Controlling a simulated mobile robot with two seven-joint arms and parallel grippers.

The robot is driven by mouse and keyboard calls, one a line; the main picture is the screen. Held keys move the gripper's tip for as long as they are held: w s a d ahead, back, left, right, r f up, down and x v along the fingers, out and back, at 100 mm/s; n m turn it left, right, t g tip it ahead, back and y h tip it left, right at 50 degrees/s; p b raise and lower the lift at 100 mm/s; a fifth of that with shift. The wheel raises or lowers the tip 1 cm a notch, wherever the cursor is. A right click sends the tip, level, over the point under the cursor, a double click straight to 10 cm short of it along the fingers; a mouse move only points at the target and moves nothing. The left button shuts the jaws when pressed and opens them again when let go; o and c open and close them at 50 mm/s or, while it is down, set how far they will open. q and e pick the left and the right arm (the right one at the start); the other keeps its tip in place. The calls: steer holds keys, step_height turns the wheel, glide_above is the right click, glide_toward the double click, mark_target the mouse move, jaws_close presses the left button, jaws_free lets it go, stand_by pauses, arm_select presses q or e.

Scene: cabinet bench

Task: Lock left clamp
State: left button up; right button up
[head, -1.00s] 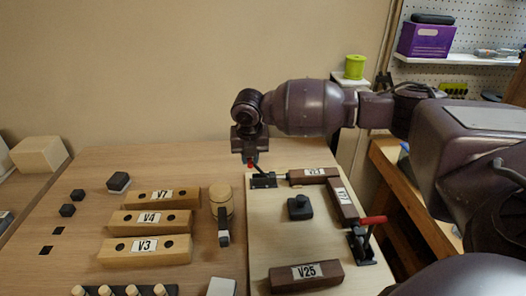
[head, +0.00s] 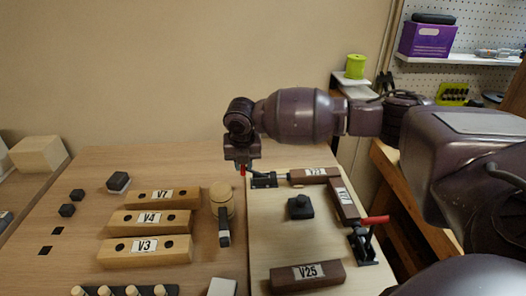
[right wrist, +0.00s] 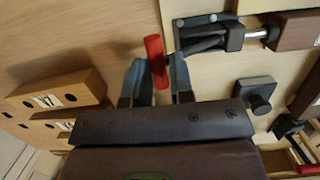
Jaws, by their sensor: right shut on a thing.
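The left clamp (head: 264,181) is a dark toggle clamp at the far left corner of the light board, with its plunger pointing right at the dark block V23 (head: 314,175). My right gripper (head: 243,164) is shut on the clamp's red handle (head: 243,171), left of the clamp base. In the right wrist view the red handle (right wrist: 156,62) stands between the two fingers, and the clamp's dark body (right wrist: 215,38) lies to the right. A second clamp with a red handle (head: 373,220) is on the board's right side. My left gripper is not in view.
The light board (head: 270,235) also holds a dark knobbed block (head: 300,207), another dark block and block V25 (head: 306,276). Left of it stand a round wooden piece (head: 221,198) and wooden blocks V7, V4 and V3 (head: 147,251).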

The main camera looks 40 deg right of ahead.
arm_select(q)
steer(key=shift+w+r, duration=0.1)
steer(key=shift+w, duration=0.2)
arm_select(e)
steer(key=shift+d+f, duration=0.1)
steer(key=shift+f, duration=0.1)
steer(key=shift+f, duration=0.1)
steer(key=shift+a+f, duration=0.25)
steer(key=shift+f, duration=0.15)
steer(key=o, duration=0.6)
steer(key=shift+w+d, duration=0.15)
steer(key=shift+r, duration=0.2)
steer(key=shift+r+p, duration=0.95)
steer(key=shift+r, duration=0.8)
arm_select(q)
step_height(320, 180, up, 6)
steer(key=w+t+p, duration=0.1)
steer(key=p, duration=0.1)
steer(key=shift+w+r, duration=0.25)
arm_select(e)
steer(key=shift+r, duration=1.8)
